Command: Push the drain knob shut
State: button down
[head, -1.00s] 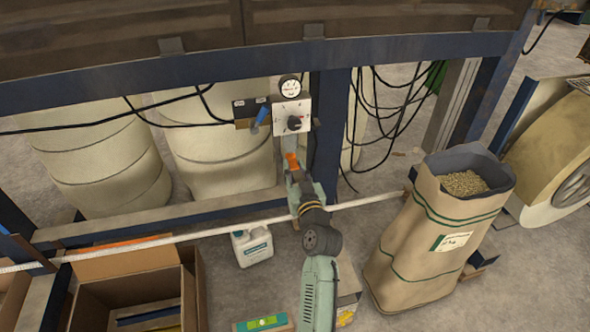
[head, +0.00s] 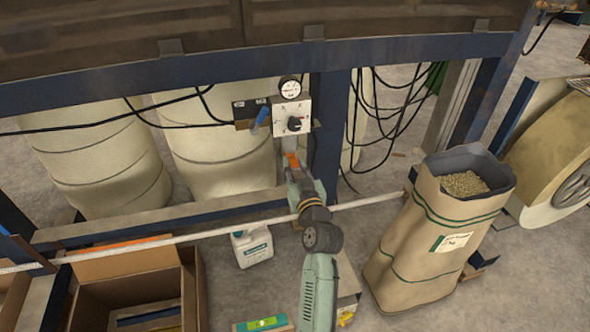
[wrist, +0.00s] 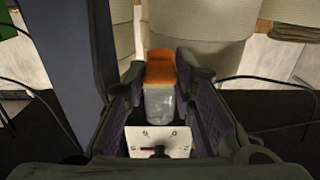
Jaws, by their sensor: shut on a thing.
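The orange drain knob (head: 291,160) sits at the bottom of a clear bowl (head: 290,144), under a white panel (head: 291,116) with a black dial. In the wrist view the orange knob (wrist: 161,67) lies between my two fingers, with the translucent bowl (wrist: 159,103) behind it. My gripper (head: 292,166) reaches up from below and is shut on the orange knob; it also shows in the wrist view (wrist: 161,80). The fingers partly hide the knob's sides. I cannot tell how far in the knob sits.
A round gauge (head: 290,89) tops the panel, and a blue-handled valve (head: 261,116) is at its left. A blue post (head: 328,140) stands close on the right. A pale rail (head: 180,238) crosses behind my arm. Black cables (head: 385,120) hang further right.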

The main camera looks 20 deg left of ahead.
jog(key=shift+r, duration=0.2)
jog(key=c, duration=1.3)
grip_release()
jog(key=v, duration=1.2)
